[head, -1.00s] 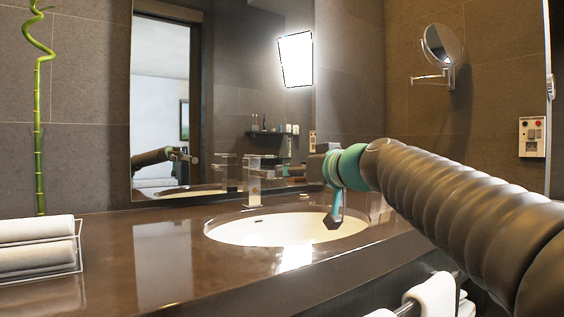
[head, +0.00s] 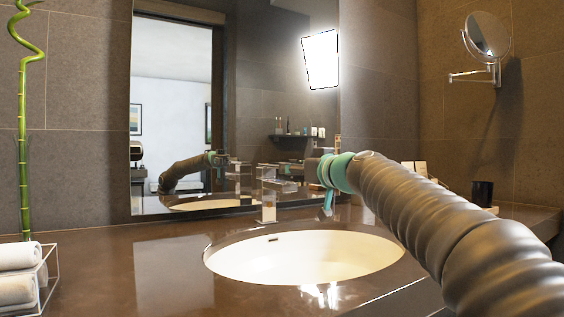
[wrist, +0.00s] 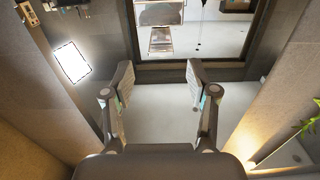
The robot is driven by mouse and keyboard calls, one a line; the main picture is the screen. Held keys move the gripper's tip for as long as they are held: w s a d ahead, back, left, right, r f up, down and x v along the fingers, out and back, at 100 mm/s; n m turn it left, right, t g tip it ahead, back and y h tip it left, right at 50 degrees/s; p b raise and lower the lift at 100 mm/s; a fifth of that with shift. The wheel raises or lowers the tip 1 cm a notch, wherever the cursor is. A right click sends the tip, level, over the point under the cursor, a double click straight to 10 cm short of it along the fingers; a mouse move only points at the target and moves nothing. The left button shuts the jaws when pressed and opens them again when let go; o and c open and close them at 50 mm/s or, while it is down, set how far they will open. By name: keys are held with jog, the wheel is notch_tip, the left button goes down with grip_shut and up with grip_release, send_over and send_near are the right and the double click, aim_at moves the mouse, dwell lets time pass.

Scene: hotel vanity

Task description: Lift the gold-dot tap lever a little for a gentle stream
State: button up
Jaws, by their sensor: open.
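The tap (head: 267,208) is a square, glossy chrome post with a flat lever (head: 278,184) on top, behind the basin in the head view. A small gold spot shows low on the post; whether it is the gold dot is too small to tell. My gripper (head: 321,185) is right of the tap, close to it in the picture; its fingers are mostly hidden by my wrist, and I cannot tell the exact gap. In the wrist view my gripper (wrist: 159,75) has its fingers spread, with nothing between them. The tap is not clearly identifiable there.
The white oval basin (head: 300,262) is sunk in the brown counter (head: 150,260). The mirror (head: 175,90) stands behind the tap. A towel rack (head: 42,275) and a bamboo stalk (head: 23,150) are at left. A dark cup (head: 482,193) stands at right.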

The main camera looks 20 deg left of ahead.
aim_at(273, 166)
jog(key=p+x, duration=0.2)
jog(key=x, duration=0.3)
jog(key=shift+w+a+r, duration=0.15)
jog(key=shift+a, duration=0.15)
jog(key=shift+p+x, duration=0.4)
jog(key=shift+x, duration=0.45)
